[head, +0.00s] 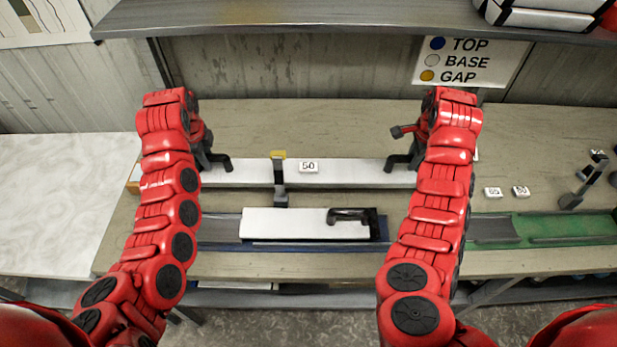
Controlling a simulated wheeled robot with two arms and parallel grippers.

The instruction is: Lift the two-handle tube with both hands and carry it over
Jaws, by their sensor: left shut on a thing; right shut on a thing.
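A long pale tube (345,176) lies across the picture between my two grippers in the head view. Its ends are partly hidden behind my arms, and an orange-brown piece shows at the left end. My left gripper (218,163) is shut at the tube's left part, seemingly on a dark handle. My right gripper (398,163) is shut at its right part in the same way. The handles are hard to tell from the dark fingers. I cannot tell whether the tube touches the bench.
A white block with a black handle (290,223) sits over a blue-grey channel (221,229) in front. A yellow-topped post (280,180) stands at centre. A green channel (570,229) lies right, with a dark stand (583,182) behind. A shelf (300,17) overhangs the back.

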